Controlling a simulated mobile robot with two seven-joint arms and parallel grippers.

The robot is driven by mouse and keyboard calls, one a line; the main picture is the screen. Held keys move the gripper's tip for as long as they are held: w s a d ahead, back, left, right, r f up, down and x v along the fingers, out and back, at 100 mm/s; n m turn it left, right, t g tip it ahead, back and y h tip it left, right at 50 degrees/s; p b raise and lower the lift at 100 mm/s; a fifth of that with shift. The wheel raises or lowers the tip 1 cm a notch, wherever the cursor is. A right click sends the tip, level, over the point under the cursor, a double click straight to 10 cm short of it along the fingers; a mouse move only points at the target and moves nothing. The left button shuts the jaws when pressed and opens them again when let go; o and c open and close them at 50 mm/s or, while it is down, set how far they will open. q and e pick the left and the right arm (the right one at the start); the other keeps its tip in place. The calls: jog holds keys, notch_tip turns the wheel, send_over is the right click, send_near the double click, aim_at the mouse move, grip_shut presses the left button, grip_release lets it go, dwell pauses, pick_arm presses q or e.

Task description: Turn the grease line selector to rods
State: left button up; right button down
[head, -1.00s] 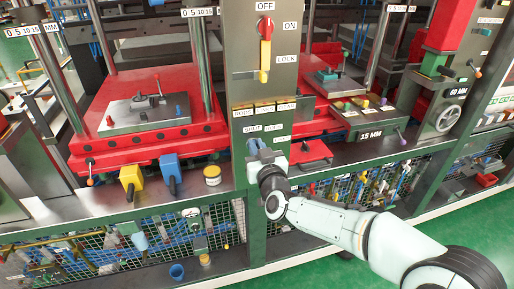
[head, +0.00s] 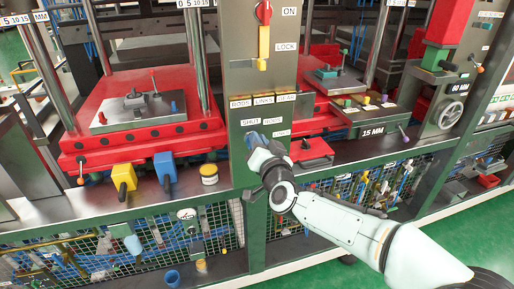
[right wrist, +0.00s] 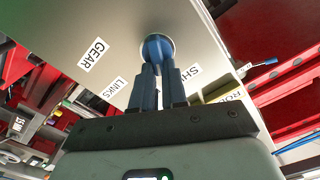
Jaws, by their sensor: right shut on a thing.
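The grease line selector is a blue knob (right wrist: 157,47) on the grey panel (head: 240,75). Its printed labels include SHUT (head: 250,122) and LINKS; in the right wrist view LINKS (right wrist: 113,89) and GEAR (right wrist: 92,55) lie left of the knob. My right gripper (head: 254,140) is at the knob, and in the right wrist view its blue fingers (right wrist: 157,85) are shut on it. The gripper and wrist cover much of the knob in the head view, so its exact setting cannot be told. My left gripper is not in view.
Yellow plates reading RODS, LINKS and GEAR (head: 286,98) sit above the selector. A red and yellow switch handle (head: 264,40) is higher up.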

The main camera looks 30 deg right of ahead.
jog(key=shift+d+f+m+b, duration=0.15)
jog(key=shift+m+b, duration=0.55)
jog(key=shift+m, duration=0.5)
jog(key=c, duration=1.2)
grip_release()
jog(key=shift+o, duration=0.2)
jog(key=shift+s, duration=0.15)
jog(key=v, duration=1.3)
jog(key=shift+s, duration=0.1)
